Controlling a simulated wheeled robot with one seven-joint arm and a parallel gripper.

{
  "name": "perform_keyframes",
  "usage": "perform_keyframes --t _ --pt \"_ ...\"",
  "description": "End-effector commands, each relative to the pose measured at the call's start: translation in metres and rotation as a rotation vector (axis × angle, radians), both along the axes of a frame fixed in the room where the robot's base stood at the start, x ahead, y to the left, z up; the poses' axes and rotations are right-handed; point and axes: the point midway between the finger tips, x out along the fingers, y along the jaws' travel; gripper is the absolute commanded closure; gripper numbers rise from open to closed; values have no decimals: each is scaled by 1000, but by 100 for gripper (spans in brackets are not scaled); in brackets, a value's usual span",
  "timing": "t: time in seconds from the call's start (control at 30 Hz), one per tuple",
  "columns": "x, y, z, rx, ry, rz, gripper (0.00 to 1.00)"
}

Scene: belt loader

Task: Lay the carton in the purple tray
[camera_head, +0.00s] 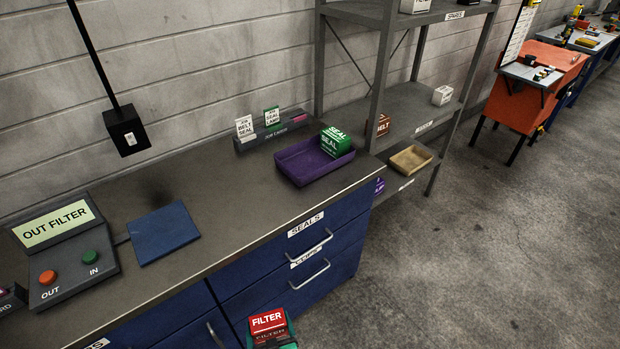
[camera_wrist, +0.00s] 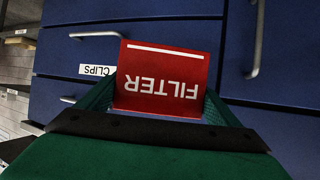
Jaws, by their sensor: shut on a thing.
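A red carton (camera_head: 268,322) marked FILTER is in front of the blue drawers, below the bench top. My gripper (camera_head: 274,340) is shut on it, with only a green part showing at the bottom edge of the head view. In the wrist view the red carton (camera_wrist: 165,80) sits between the green fingers of my gripper (camera_wrist: 160,108), its lettering upside down. The purple tray (camera_head: 293,167) lies on the bench top near its far right end. A green carton (camera_head: 336,141) marked SEAL is at the tray's right side, seemingly inside it.
A job rack (camera_head: 275,133) with two cards stands behind the tray. A blue pad (camera_head: 163,233) and an OUT FILTER button console (camera_head: 66,258) lie to the left. The bench between pad and tray is clear. A grey shelf (camera_head: 405,105) stands beyond the bench's right end.

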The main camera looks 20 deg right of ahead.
Motion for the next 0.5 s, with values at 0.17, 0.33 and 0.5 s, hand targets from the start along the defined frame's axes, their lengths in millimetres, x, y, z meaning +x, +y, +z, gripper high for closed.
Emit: perform_keyframes --t 0.17,0.33,0.5 --pt "1 1 1 -2 -4 3 50" --pt "2 0 3 -2 -8 1 50" --pt "4 -1 5 -1 -13 0 50"
